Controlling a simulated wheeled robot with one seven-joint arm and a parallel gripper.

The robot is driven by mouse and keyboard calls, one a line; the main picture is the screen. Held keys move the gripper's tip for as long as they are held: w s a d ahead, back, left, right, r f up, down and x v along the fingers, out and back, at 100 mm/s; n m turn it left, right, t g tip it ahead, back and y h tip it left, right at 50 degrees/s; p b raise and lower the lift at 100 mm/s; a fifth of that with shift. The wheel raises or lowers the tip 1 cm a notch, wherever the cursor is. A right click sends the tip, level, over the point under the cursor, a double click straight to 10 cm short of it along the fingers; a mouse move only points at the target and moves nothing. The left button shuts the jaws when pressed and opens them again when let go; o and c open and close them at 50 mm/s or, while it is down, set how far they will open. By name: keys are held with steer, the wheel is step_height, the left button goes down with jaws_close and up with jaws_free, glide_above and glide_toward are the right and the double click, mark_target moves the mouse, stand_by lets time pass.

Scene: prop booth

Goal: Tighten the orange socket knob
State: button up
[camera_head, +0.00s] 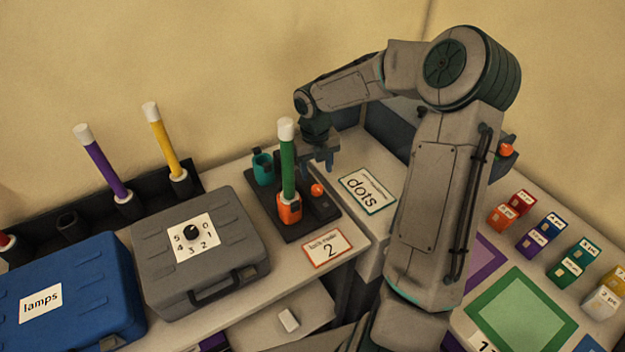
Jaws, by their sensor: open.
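An orange socket (289,209) stands on a dark base plate (322,213). A green rod (288,165) with a white cap stands upright in it. A small orange ball knob (317,189) sits on the plate just right of the socket. My gripper (318,166) points down with its fingers apart and empty. It appears above and slightly behind the orange knob; I cannot tell the exact gap. A teal socket (263,168) without a rod stands at the plate's back left.
A grey case (200,250) with a dial and a blue "lamps" case (70,297) stand left. Purple (104,166) and yellow (166,140) rods stand in a rack behind. Another orange ball (506,150) shows beyond my arm.

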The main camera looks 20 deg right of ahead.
mark_target(317, 188)
steer(key=shift+w+d+f, duration=0.1)
steer(key=shift+w+d, duration=0.05)
steer(key=shift+d+f, duration=0.1)
steer(key=shift+f, duration=0.2)
step_height(317, 188, down, 7)
steer(key=shift+r, duration=0.15)
steer(key=c, duration=1)
